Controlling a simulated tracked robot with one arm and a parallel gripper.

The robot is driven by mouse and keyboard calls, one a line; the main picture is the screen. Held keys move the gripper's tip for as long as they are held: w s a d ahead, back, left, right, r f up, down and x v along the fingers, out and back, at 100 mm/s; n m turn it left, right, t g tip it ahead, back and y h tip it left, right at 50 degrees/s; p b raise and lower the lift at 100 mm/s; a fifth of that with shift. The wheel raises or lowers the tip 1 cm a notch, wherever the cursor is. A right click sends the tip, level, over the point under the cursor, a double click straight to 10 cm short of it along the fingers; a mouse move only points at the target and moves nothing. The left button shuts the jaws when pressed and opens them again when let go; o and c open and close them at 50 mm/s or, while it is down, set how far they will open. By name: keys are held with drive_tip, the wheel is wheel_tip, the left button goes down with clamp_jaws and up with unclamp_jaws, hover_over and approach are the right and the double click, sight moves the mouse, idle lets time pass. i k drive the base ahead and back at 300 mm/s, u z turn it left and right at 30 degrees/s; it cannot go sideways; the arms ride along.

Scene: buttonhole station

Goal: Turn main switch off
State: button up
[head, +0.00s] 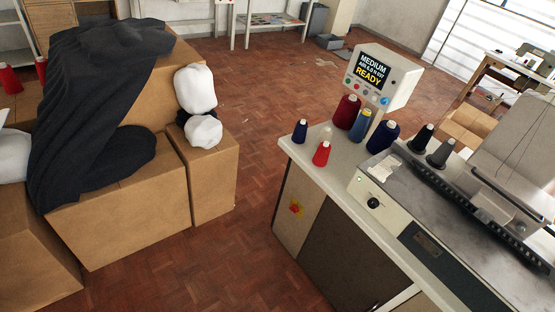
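A red and yellow rotary switch (296,208), which looks like the main switch, is mounted on the pale side panel of the machine cabinet (300,190), below the worktop. It is small in the picture, and I cannot tell which way its handle points. The control box (385,75) above the worktop has a lit screen reading "MEDIUM" and "READY" with several coloured buttons under it. My gripper is not in view.
Several thread cones stand on the worktop (345,165), including a small red cone (321,154). A black knob (373,203) sits on the machine's front. Cardboard boxes (125,220) with dark cloth stand at left. Parquet floor (240,250) lies clear between boxes and cabinet.

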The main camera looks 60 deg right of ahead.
sight(294, 209)
drive_tip(key=i, duration=1.45)
drive_tip(key=z, duration=2.65)
